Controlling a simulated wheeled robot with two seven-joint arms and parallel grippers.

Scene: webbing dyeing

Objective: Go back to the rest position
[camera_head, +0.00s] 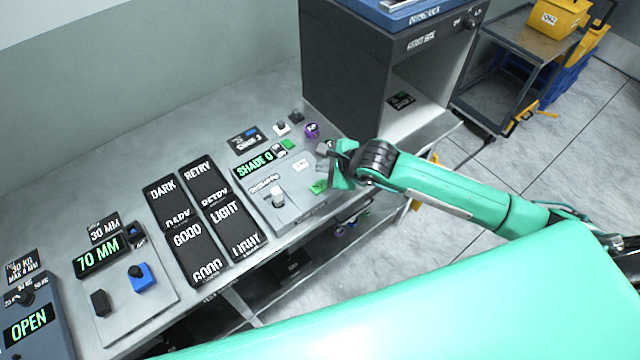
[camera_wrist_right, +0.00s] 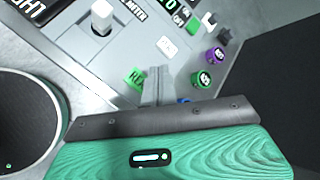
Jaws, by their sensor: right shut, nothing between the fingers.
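My right gripper (camera_head: 327,157) reaches in from the right over the right end of the grey bench (camera_head: 130,150), close to the shade control panel. In the right wrist view its fingers (camera_wrist_right: 157,86) are together with nothing between them. A green piece (camera_head: 319,187) with lettering lies just beside the fingertips; it also shows in the right wrist view (camera_wrist_right: 135,78). I cannot tell whether the fingers touch it. My left gripper is not in either view.
The panel with the "SHADE 0" display (camera_head: 255,163) has a white-topped lever (camera_head: 278,197). A purple round piece (camera_head: 312,130) stands behind my gripper. A dark cabinet (camera_head: 345,70) rises to the right. Label plates (camera_head: 187,250) and a "70 MM" display (camera_head: 98,257) lie left.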

